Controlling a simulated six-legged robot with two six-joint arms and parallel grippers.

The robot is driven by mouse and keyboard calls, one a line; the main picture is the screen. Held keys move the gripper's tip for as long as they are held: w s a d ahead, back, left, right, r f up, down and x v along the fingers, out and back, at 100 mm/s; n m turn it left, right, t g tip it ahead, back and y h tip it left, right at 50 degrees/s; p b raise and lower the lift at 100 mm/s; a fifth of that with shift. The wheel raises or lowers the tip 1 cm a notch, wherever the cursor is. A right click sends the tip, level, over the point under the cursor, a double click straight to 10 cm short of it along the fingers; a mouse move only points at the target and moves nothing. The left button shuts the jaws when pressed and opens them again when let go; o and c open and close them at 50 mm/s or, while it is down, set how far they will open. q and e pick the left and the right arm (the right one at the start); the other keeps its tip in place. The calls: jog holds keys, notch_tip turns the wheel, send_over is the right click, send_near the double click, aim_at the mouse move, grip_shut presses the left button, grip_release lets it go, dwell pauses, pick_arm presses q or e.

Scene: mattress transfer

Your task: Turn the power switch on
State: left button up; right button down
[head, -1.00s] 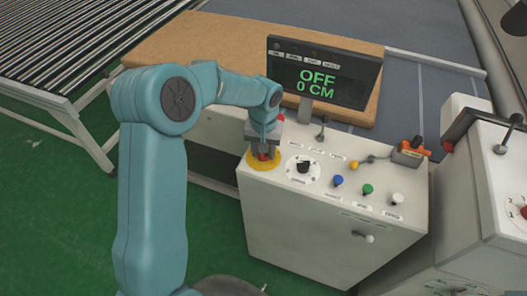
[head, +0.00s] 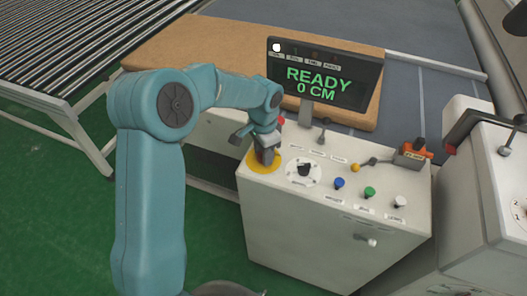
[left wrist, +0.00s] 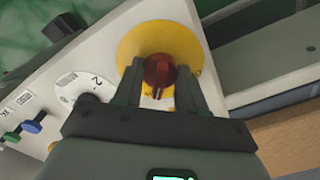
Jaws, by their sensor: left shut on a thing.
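The power switch is a red knob (left wrist: 160,70) on a round yellow plate (left wrist: 190,38) on the control console. In the head view the yellow plate (head: 258,168) shows at the console's left end, with the knob hidden by my gripper. My left gripper (head: 266,158) points down onto it. In the left wrist view the left gripper (left wrist: 158,84) has a finger on each side of the red knob and is shut on it. The display (head: 322,85) reads "READY" and "0 CM", with a white light at its top left. My right gripper is not in view.
The console (head: 310,225) also carries a black selector dial (head: 303,170), blue (head: 339,183), green (head: 369,191) and white (head: 400,201) buttons, and small levers. A brown mattress-like slab (head: 180,50) lies behind. A white machine (head: 480,190) stands at the right.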

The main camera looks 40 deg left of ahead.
pick_arm(q)
jog(key=shift+w+r+m, duration=0.15)
jog(key=shift+r+m, duration=0.05)
jog(key=shift+m, duration=0.3)
jog(key=o, duration=1.1)
jog(key=shift+c, duration=0.2)
jog(key=shift+f, duration=0.1)
notch_tip(320, 180, up, 16)
jog(key=shift+r, duration=0.25)
jog(key=shift+s+f, duration=0.1)
jog(key=shift+s, duration=0.1)
